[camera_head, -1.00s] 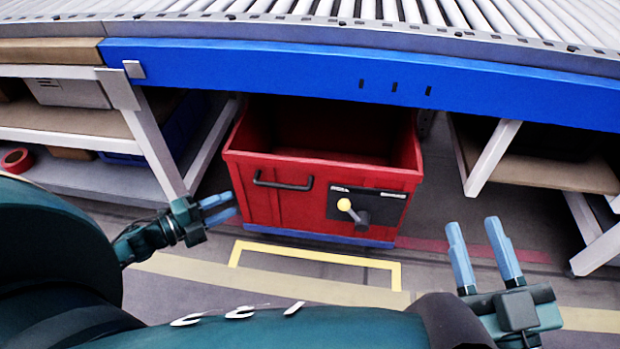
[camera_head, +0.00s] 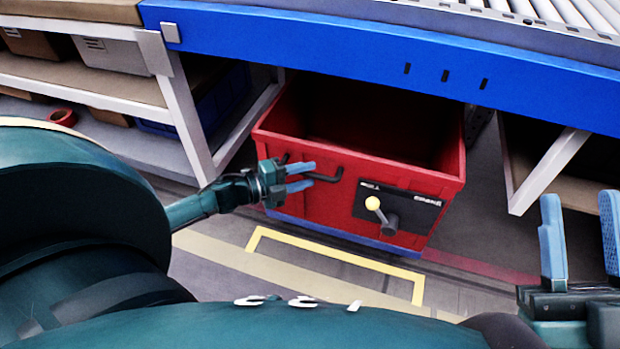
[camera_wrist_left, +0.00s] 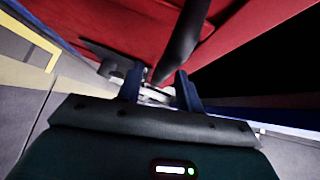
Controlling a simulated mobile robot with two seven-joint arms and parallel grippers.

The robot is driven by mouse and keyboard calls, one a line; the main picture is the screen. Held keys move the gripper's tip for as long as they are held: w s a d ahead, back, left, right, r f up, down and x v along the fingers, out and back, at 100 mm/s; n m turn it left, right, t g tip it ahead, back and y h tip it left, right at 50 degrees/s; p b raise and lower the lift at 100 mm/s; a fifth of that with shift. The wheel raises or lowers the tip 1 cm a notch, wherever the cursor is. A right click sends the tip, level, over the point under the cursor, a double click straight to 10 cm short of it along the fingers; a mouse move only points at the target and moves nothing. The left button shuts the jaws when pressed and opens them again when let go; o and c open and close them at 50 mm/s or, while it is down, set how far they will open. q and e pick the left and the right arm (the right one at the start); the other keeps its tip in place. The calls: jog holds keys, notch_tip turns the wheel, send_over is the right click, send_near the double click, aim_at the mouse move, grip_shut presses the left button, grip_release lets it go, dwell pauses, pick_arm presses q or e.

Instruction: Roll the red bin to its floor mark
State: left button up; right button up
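The red bin (camera_head: 290,135) stands under the blue-edged conveyor, its front facing me. A yellow floor mark (camera_head: 335,254) lies just in front of the bin. My left gripper (camera_head: 300,178) is open at the handle. In the left wrist view the dark handle bar (camera_wrist_left: 184,42) rises ahead of and between the two apart fingers (camera_wrist_left: 159,88); I cannot tell contact. My right gripper (camera_head: 581,232) is open and empty, right of the bin.
The blue conveyor beam (camera_head: 400,62) crosses above the bin. A shelf with a white leg (camera_head: 185,115) stands to the left, and a slanted white brace (camera_head: 545,170) to the right. The floor around the mark is clear.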

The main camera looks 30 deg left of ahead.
pick_arm(q)
jog(key=shift+x, duration=0.9)
jog(key=shift+c, duration=0.3)
grip_shut()
